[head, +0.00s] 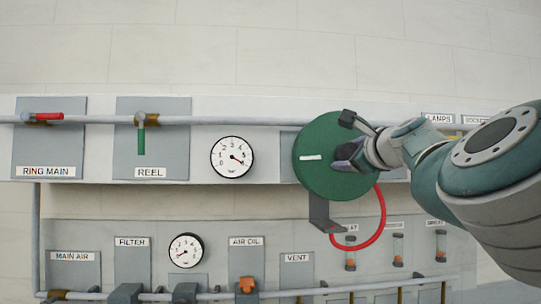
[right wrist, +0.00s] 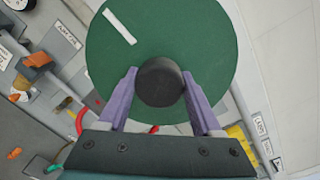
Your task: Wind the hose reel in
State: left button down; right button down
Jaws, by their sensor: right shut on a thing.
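The hose reel is a green disc (head: 320,178) with a white stripe, on the right half of the wall panel in the head view. A red hose (head: 382,215) hangs in a loop below it. In the right wrist view the green disc (right wrist: 215,50) fills the upper middle. A round black knob (right wrist: 160,82) stands on its face near the lower edge. My right gripper (right wrist: 160,90) has its purple fingers shut on this knob, one on each side. My left gripper is not in view.
A red-handled RING MAIN valve (head: 48,116) and a green-handled REEL valve (head: 141,140) sit on a pipe at left. A gauge (head: 232,157) is left of the reel. A lower panel holds another gauge (head: 186,250) and an orange valve (head: 247,285).

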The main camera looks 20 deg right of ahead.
jog(key=shift+c, duration=0.3)
grip_release()
jog(key=shift+s, duration=0.1)
jog(key=shift+s+a+f+b, duration=0.1)
jog(key=shift+s+a+b, duration=0.05)
jog(key=shift+s+b, duration=0.35)
jog(key=s+a+b, duration=0.1)
jog(key=s+b, duration=0.4)
jog(key=s, duration=0.3)
jog(key=shift+s+a, duration=0.25)
jog(key=shift+a, duration=0.05)
